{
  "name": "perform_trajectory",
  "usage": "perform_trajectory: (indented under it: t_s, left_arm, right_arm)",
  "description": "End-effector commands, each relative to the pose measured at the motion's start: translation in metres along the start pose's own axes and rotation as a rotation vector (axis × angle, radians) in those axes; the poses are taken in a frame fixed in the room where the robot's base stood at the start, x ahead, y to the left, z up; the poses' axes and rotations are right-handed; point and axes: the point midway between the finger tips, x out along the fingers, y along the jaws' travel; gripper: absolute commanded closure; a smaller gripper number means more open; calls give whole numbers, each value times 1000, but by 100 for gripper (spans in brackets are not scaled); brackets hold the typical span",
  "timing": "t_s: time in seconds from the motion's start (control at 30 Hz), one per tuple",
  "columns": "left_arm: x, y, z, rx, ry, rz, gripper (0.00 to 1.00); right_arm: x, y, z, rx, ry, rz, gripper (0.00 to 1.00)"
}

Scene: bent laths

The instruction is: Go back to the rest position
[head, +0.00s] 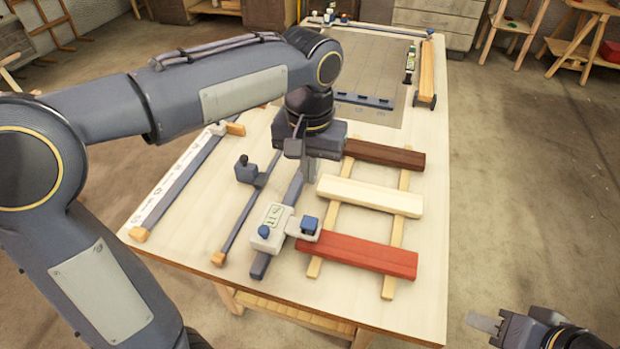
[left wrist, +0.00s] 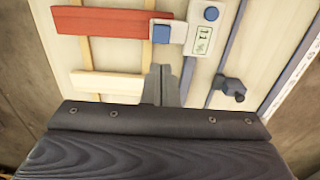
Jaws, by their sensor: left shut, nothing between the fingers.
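My left gripper (head: 303,163) hangs over the middle of the worktable (head: 330,303), fingers down, beside a grey rail with a white measuring block (head: 270,230). Its fingers (left wrist: 165,85) look shut and empty in the left wrist view, with the measuring block (left wrist: 203,38) ahead of them. A dark brown lath (head: 390,154), a cream lath (head: 375,196) and a red lath (head: 360,257) lie across two wooden strips just right of it. My right gripper (head: 483,322) is at the bottom right, off the table over the floor; its finger gap is not clear.
A thinner rail with a dark slider (head: 247,170) and a long lettered strip (head: 175,185) lie on the left. A grey mat (head: 368,62), a small bottle (head: 410,62) and an orange-yellow lath (head: 427,72) are at the back. Open floor lies right of the table.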

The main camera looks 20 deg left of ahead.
Motion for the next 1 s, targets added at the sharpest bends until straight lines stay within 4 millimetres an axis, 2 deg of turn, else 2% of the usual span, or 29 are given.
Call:
perform_trajectory:
  t_s: [0.73,0.87,1.0]
  left_arm:
    - [-1,-3,2,-3,6,8,100]
    - [-2,-25,21,-16,38,58,100]
    - [6,-58,66,-46,119,160,100]
  right_arm:
    - [0,0,0,0,0,0,64]
    - [0,0,0,0,0,0,64]
    - [0,0,0,0,0,0,64]
